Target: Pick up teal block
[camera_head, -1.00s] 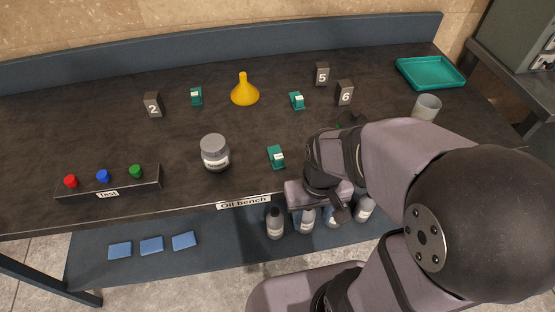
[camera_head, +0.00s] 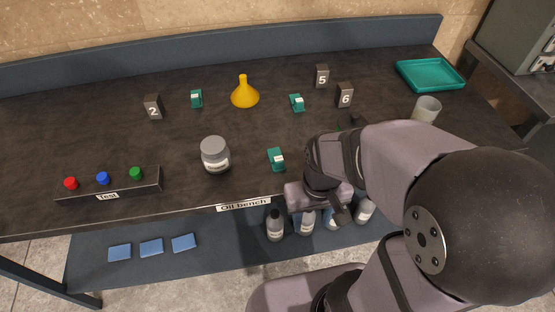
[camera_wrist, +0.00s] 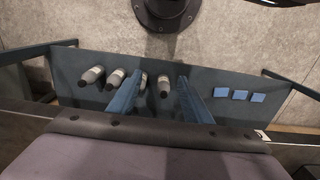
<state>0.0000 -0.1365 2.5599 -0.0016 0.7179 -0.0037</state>
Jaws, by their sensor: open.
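Three small teal blocks with white labels lie on the dark bench. One teal block (camera_head: 276,159) is near the front edge, just left of my arm. Another teal block (camera_head: 297,102) is farther back, right of the yellow funnel. The third teal block (camera_head: 196,98) is back left, near the number 2 marker. My wrist is right of the front block, over the bench's front edge. In the wrist view my gripper (camera_wrist: 158,76) is open, with two blue fingers apart and no block between them. The fingers cannot be made out in the head view.
A grey-lidded jar (camera_head: 215,155) stands left of the front block. The yellow funnel (camera_head: 244,93) and number markers (camera_head: 345,95) stand behind. A button box (camera_head: 108,184) is at left, a teal tray (camera_head: 430,73) back right. Bottles (camera_head: 275,224) and blue pads (camera_head: 151,246) are on the lower shelf.

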